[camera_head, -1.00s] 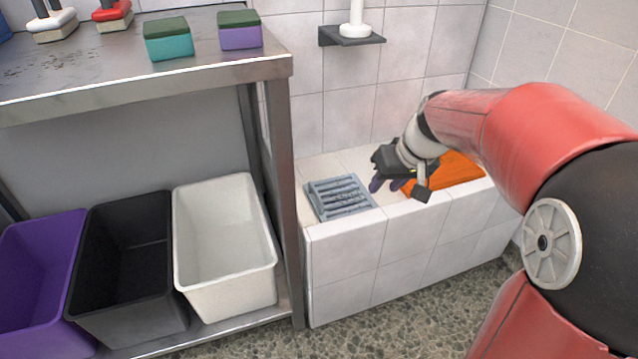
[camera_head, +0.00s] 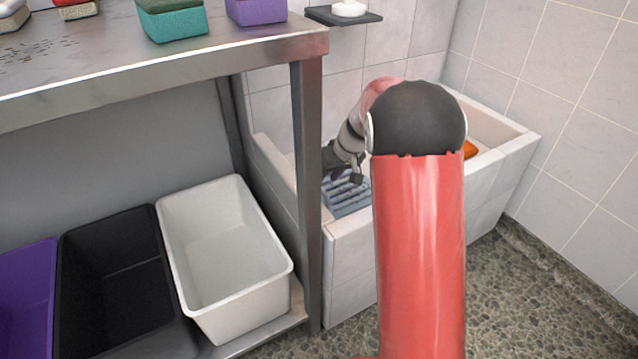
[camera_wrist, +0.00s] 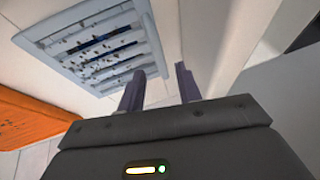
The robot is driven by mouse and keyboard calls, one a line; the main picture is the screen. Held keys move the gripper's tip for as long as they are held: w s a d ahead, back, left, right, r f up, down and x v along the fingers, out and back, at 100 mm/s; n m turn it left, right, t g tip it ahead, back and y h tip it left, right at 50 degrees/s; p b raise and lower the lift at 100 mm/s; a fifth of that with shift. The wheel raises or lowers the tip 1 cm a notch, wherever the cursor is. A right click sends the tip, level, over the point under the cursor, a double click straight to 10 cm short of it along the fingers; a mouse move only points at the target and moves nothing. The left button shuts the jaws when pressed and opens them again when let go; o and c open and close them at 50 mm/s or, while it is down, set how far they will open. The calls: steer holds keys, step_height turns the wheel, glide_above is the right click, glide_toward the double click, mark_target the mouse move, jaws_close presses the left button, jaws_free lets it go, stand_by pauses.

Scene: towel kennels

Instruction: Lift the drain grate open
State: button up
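The drain grate (camera_head: 346,194) is a grey slatted square lying flat in the white tiled trough, partly hidden by my arm in the head view. In the wrist view the grate (camera_wrist: 95,45) fills the upper left, with dark specks on its slats. My gripper (camera_head: 340,178) hangs over or beside the grate's far left part; its fingertips are hard to see in the head view. In the wrist view my gripper (camera_wrist: 160,82) has its two purple-grey fingers apart with nothing between them. The fingertips lie near the grate's edge; I cannot tell whether they touch it.
An orange thing (camera_head: 470,150) lies in the trough right of my arm, and it shows in the wrist view (camera_wrist: 30,118). A steel table (camera_head: 310,150) with its leg stands just left of the trough. White (camera_head: 225,250) and black (camera_head: 125,290) bins sit on its lower shelf.

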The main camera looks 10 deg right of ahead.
steer(key=x, duration=0.4)
jaws_close()
stand_by(0.4)
